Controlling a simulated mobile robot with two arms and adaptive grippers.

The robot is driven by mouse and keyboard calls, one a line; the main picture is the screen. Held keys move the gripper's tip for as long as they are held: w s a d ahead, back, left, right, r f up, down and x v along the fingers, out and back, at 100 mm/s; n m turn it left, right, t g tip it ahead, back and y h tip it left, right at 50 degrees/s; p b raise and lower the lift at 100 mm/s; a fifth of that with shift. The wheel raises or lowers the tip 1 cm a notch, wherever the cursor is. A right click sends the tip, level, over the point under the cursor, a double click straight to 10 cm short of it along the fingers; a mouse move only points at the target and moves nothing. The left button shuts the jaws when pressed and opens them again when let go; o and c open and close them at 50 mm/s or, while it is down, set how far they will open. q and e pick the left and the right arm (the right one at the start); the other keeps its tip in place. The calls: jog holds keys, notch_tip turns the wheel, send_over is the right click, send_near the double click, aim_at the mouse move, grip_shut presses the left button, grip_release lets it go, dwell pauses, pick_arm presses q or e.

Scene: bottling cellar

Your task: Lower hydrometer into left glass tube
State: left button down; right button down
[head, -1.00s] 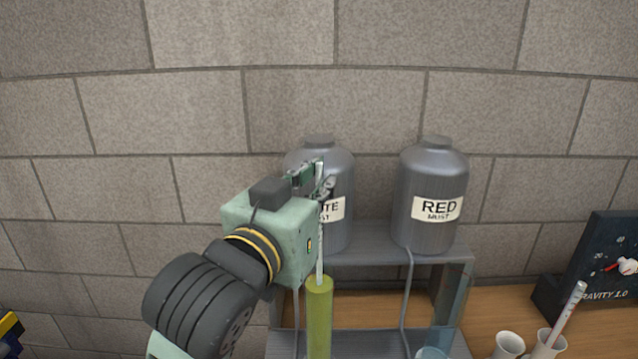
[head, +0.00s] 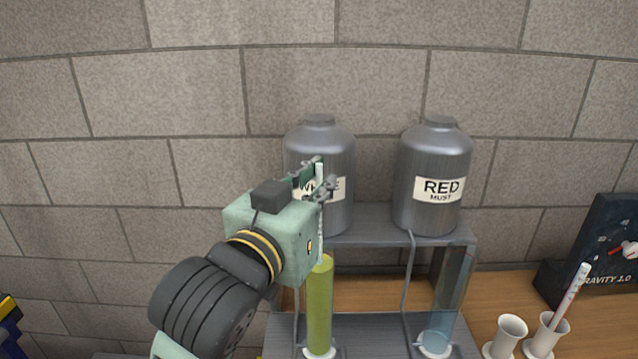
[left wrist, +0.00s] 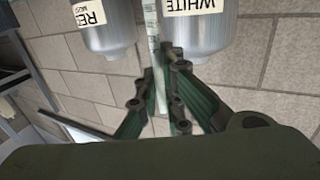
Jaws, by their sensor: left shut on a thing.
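My left gripper (head: 320,186) is shut on the hydrometer (head: 320,242), a thin pale upright rod, in front of the WHITE MUST tank. The left glass tube (head: 319,305), full of yellow-green liquid, stands upright directly below. In the head view the rod's lower part meets the tube's top; I cannot tell whether its tip is inside. In the left wrist view, the hydrometer (left wrist: 153,35) runs between the fingers of the left gripper (left wrist: 163,75). My right gripper is not in view.
A grey stand (head: 385,222) carries the WHITE tank (head: 318,140) and the RED tank (head: 434,160). A right glass tube (head: 455,285) holds blue-tinted liquid. White cups (head: 508,334), one holding a red-marked rod (head: 572,295), and a dark gravity gauge (head: 600,245) stand on the right.

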aim_at(319, 162)
pick_arm(q)
jog(key=shift+f+b, duration=0.7)
jog(key=shift+f, duration=0.6)
jog(key=c, duration=1.8)
grip_release()
notch_tip(319, 162, up, 10)
jog(key=shift+f, duration=0.1)
